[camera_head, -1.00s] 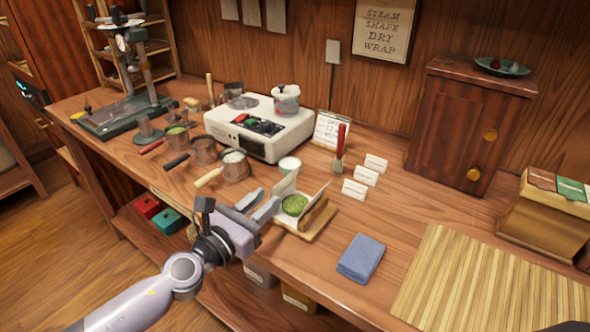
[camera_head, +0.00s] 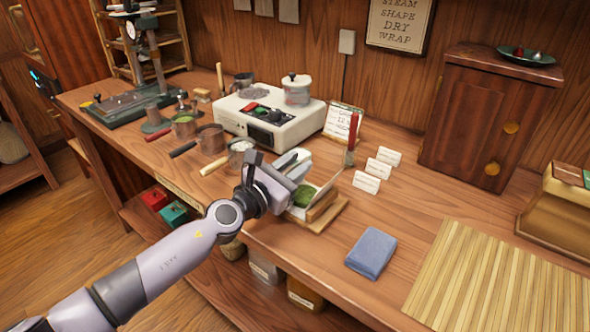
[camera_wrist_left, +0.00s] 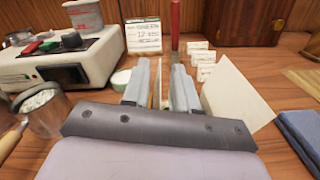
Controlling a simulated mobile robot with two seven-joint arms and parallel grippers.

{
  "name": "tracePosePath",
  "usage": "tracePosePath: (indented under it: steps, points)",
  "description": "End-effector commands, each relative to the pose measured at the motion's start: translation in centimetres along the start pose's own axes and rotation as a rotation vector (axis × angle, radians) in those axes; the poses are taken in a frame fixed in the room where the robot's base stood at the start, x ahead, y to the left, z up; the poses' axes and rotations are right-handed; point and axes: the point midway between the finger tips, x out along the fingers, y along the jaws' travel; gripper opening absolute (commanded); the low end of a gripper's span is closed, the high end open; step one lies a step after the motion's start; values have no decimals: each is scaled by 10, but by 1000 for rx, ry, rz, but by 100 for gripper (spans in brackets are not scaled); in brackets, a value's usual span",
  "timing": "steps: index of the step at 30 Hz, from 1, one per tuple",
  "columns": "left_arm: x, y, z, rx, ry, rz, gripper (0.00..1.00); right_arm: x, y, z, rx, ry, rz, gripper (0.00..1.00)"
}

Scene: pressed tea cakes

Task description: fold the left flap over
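A green tea cake (camera_head: 304,196) lies on pale wrapping paper on a small wooden board (camera_head: 330,214). The paper's right flap (camera_head: 329,188) stands up, tilted outward; it shows large in the left wrist view (camera_wrist_left: 238,95). The left flap is mostly hidden behind my left gripper (camera_head: 296,168) in the head view. In the left wrist view, my left gripper (camera_wrist_left: 163,85) has its fingers apart. A thin pale upright edge, seemingly the left flap (camera_wrist_left: 156,88), shows in the gap; whether the fingers touch it is unclear. The cake is hidden there. My right gripper is not in view.
A white heater box (camera_head: 268,122) and several handled cups (camera_head: 210,138) stand behind and left of the gripper. A red-handled tool (camera_head: 353,130) and small white cards (camera_head: 378,168) stand beyond the board. A blue cloth (camera_head: 371,252) and slatted mat (camera_head: 490,280) lie right.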

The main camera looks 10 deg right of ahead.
Motion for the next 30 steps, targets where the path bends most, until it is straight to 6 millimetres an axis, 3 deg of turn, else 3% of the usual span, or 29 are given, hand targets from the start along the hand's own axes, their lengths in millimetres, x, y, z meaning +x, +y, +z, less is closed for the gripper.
tracePosePath:
  steps: [8, 10, 11, 22, 30]
  points:
    - [1, 0, 1, 0, 0, 0, 28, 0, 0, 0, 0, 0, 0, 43]
    - [1, 0, 1, 0, 0, 0, 5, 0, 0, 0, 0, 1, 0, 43]
    - [1, 0, 1, 0, 0, 0, 0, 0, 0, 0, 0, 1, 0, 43]
    - [1, -2, 0, 29, 0, 0, 0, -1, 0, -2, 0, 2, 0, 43]
    - [1, -9, 0, 177, 1, -1, 0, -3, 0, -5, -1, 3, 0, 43]
